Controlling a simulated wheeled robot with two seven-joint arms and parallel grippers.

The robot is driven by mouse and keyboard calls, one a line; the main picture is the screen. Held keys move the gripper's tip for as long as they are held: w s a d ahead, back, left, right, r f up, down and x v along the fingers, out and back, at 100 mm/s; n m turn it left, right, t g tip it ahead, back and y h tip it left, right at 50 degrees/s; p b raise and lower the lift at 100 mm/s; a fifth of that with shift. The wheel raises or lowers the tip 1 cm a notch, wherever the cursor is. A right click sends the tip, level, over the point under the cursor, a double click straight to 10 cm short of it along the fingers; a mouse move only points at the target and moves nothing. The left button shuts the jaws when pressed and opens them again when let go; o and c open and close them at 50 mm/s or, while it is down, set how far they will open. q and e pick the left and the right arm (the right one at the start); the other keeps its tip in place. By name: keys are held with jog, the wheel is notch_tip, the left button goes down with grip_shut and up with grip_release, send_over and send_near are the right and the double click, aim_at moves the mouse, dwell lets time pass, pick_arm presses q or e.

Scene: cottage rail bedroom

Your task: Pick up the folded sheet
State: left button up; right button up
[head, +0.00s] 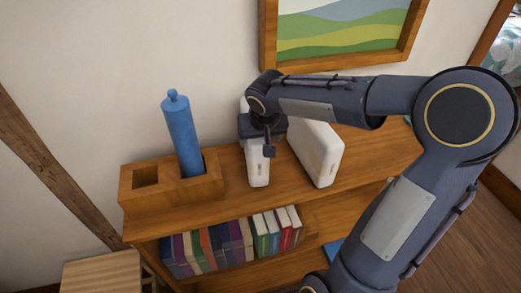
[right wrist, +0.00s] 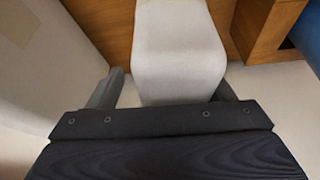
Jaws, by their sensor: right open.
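A narrow white upright block (head: 258,167), which looks like a folded sheet, stands on the wooden shelf top. A wider white block (head: 318,155) stands just right of it; I cannot tell for certain which one is the sheet. My right gripper (head: 262,142) is over the narrow block and hides its upper part. In the right wrist view the narrow block (right wrist: 180,50) is between the fingers of my open right gripper (right wrist: 165,92). The left finger looks apart from it; the right finger is mostly hidden behind it. My left gripper is not in view.
A wooden holder (head: 140,197) with a blue cylinder (head: 182,135) standing in it is left on the shelf top (head: 225,205). Several books (head: 230,245) stand on the shelf below. A framed picture (head: 340,30) hangs on the wall behind. A wooden stool (head: 100,272) is at lower left.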

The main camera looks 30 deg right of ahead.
jog(key=shift+f, duration=0.1)
jog(key=shift+c, duration=0.3)
jog(key=c, duration=1.4)
